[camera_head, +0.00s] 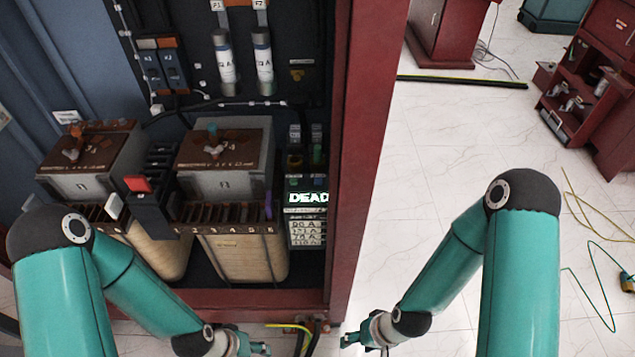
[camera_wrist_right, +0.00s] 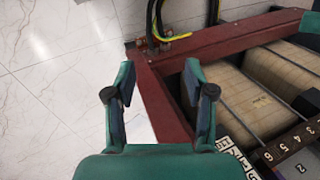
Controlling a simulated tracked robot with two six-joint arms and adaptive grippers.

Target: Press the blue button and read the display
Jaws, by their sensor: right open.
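The lit display (camera_head: 307,198) reads "DEAD" in white-green letters. It sits on a narrow panel at the right inside the open cabinet, above several white labels (camera_head: 306,232). Small dark and green knobs or buttons show above the display, but I cannot tell a blue button among them. My right gripper (camera_head: 350,340) is low in front of the cabinet's right corner post, apart from the panel. In the right wrist view its two fingers (camera_wrist_right: 158,85) are spread, with nothing between them. My left gripper (camera_head: 262,348) is low in front of the cabinet's bottom edge; its opening is unclear.
The red cabinet post (camera_head: 368,130) stands right of the panel. Two transformers (camera_head: 225,165) with beige coils fill the cabinet's lower part. Black and yellow-green cables (camera_head: 300,335) come out at the bottom front. White tiled floor (camera_head: 440,150) is open to the right, with loose cables farther right.

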